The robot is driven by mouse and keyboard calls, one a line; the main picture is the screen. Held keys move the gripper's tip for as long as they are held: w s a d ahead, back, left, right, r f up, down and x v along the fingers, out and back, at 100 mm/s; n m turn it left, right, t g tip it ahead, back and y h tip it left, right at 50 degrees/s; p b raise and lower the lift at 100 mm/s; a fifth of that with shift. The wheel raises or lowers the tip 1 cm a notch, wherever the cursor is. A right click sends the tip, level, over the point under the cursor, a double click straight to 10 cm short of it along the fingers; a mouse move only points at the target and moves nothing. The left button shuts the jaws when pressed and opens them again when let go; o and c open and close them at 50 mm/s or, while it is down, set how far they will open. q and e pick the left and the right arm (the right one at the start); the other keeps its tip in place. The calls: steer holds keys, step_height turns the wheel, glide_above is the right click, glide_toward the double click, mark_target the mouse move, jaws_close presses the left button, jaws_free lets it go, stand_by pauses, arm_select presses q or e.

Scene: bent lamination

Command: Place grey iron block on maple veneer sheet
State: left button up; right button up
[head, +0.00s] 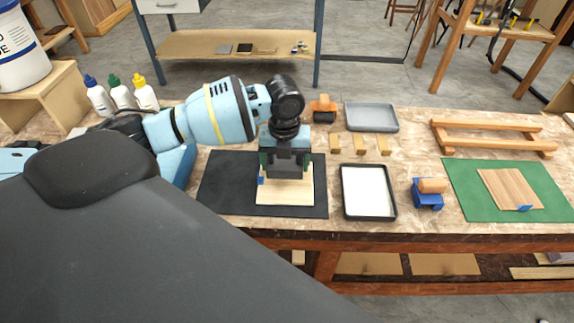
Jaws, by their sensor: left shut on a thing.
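A pale maple veneer sheet (286,194) lies flat on the black mat (225,185), with a small blue piece at its left edge. My left gripper (287,160) points down over the back part of the sheet. It is shut on the grey iron block (288,170), which is at or just above the sheet; I cannot tell whether they touch. The gripper and block hide the back of the sheet. My right gripper is not in view.
Right of the mat stand a black-rimmed white tray (368,191), a blue-and-wood roller (429,193) and a green mat (465,190) with a wood sheet (508,188). Behind are small wood blocks (359,144) and a grey tray (371,117). Glue bottles (121,92) stand back left.

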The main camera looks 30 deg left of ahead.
mark_target(285, 163)
arm_select(q)
steer(key=shift+d+f, duration=0.1)
steer(key=shift+f, duration=1.45)
steer(key=shift+f, duration=0.15)
steer(key=o, duration=1.7)
steer(key=shift+s, duration=0.15)
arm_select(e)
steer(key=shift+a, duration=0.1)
arm_select(q)
step_height(285, 163, up, 11)
steer(key=shift+f+p, duration=0.1)
steer(key=shift+p, duration=0.25)
steer(key=shift+r, duration=0.65)
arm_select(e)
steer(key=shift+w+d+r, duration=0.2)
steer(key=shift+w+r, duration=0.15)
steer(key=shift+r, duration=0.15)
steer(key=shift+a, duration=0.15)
